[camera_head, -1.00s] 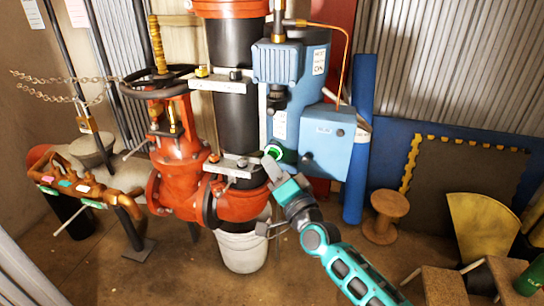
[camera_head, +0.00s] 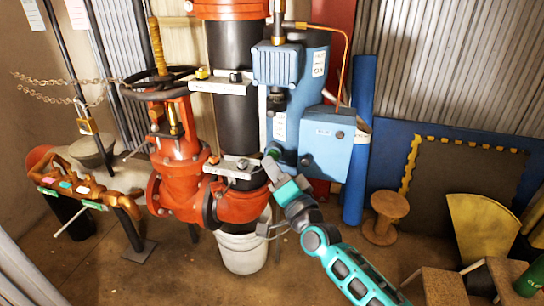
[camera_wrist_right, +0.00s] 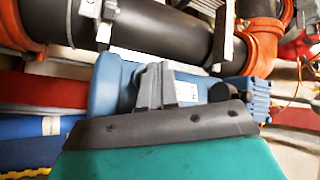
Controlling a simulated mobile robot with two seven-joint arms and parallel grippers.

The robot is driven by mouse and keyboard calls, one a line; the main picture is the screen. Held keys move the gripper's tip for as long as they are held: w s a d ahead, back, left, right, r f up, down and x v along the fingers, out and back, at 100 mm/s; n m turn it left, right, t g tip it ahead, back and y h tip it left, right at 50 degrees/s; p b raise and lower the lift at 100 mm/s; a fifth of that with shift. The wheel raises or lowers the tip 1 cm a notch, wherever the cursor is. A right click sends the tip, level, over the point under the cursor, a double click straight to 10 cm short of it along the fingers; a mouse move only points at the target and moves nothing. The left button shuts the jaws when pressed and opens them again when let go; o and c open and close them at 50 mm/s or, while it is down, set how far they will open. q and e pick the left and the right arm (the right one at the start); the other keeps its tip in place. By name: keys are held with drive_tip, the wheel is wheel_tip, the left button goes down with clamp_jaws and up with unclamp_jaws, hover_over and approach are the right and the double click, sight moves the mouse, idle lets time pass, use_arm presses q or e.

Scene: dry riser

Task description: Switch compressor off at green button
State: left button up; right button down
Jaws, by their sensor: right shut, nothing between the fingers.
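The blue compressor (camera_head: 290,105) is mounted beside the black vertical pipe, with a lighter blue box (camera_head: 326,143) at its lower right. In the right wrist view, the shut fingers (camera_wrist_right: 154,84) point at the compressor's blue body (camera_wrist_right: 107,85), and the button is hidden there. My left gripper is not in view.
A white bucket (camera_head: 243,250) stands below. A wooden spool (camera_head: 387,215) and a blue roll (camera_head: 357,140) are to the right. Open floor lies in front.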

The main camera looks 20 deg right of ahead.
use_arm(q)
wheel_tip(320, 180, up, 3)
drive_tip(key=p, duration=0.3)
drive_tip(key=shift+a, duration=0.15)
use_arm(e)
drive_tip(key=s+a, duration=0.3)
drive_tip(key=s, duration=0.2)
drive_tip(key=shift+a, duration=0.25)
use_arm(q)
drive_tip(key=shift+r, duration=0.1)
use_arm(e)
drive_tip(key=shift+s+f, duration=0.1)
